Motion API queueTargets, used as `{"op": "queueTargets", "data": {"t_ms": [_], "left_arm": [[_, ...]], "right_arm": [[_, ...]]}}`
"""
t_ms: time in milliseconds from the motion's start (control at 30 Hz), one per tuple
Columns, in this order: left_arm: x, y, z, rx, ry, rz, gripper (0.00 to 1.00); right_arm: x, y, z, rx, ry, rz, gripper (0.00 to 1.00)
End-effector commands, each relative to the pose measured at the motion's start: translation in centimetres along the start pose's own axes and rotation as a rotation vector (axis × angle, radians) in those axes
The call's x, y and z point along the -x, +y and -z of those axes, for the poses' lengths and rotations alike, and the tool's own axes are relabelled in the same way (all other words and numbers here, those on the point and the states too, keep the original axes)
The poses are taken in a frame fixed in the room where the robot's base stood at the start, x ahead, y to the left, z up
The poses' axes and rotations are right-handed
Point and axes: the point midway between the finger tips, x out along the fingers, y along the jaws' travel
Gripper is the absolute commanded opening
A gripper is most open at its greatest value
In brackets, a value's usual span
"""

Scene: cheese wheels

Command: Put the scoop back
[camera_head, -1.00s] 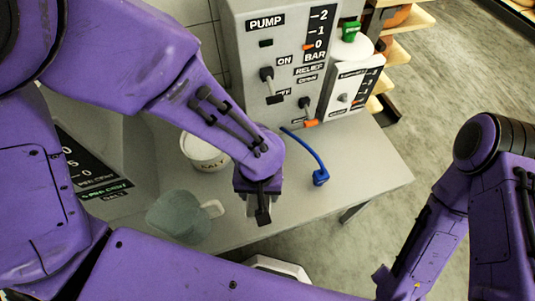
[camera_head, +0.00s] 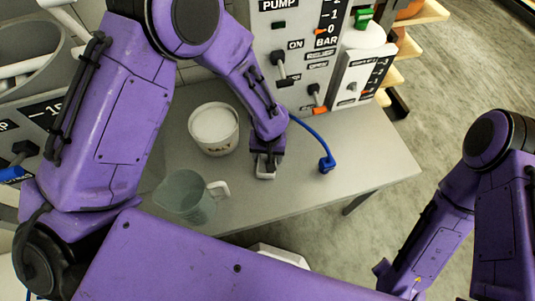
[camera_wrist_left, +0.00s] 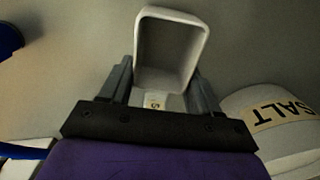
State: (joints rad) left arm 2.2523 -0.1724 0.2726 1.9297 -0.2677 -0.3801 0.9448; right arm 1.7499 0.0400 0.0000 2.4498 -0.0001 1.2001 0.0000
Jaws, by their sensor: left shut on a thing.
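The scoop is a small white, open box-like scoop. In the left wrist view the scoop (camera_wrist_left: 172,48) sits between the fingers of my left gripper (camera_wrist_left: 165,88), with its hollow facing the camera. My left gripper (camera_head: 266,160) is shut on it; in the head view only a small pale part of the scoop (camera_head: 266,172) shows below the fingers. The gripper is over the grey table, just right of the white salt tub (camera_head: 214,130). The tub also shows at the lower right of the left wrist view (camera_wrist_left: 290,148). My right gripper is out of view.
A translucent jug (camera_head: 187,197) with a white handle stands in front of the tub. A blue hose (camera_head: 318,142) lies to the right of the gripper. The grey pump panel (camera_head: 290,45) stands behind. The table's right part (camera_head: 375,165) is clear.

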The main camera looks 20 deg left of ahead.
Motion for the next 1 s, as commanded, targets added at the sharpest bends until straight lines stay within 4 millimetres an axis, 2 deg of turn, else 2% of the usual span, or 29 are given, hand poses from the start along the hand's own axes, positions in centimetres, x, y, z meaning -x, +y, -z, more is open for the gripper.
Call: {"op": "queueTargets", "data": {"t_ms": [167, 200, 267, 533, 633, 767, 1000], "left_arm": [[-0.4, 0.0, 0.0, 0.0, 0.0, 0.0, 0.32], [-0.3, 0.0, 0.0, 0.0, 0.0, 0.0, 0.69], [-0.3, 0.0, 0.0, 0.0, 0.0, -0.001, 0.88], [-0.2, 0.0, 0.0, 0.0, 0.0, -0.001, 0.88], [0.5, 0.0, 0.0, 0.001, 0.001, -0.001, 0.88], [3.3, 0.0, 0.1, 0.002, 0.005, -0.003, 0.88], [9.4, 0.0, 0.1, 0.0, 0.003, -0.002, 0.88]], "right_arm": [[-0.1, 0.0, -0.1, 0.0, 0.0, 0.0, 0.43], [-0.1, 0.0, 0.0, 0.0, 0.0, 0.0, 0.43], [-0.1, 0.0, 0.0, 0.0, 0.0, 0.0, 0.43], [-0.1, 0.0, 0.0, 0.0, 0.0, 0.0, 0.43], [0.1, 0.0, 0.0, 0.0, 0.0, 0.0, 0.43], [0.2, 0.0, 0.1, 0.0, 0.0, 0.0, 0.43], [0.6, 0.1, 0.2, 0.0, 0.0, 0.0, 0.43]]}}
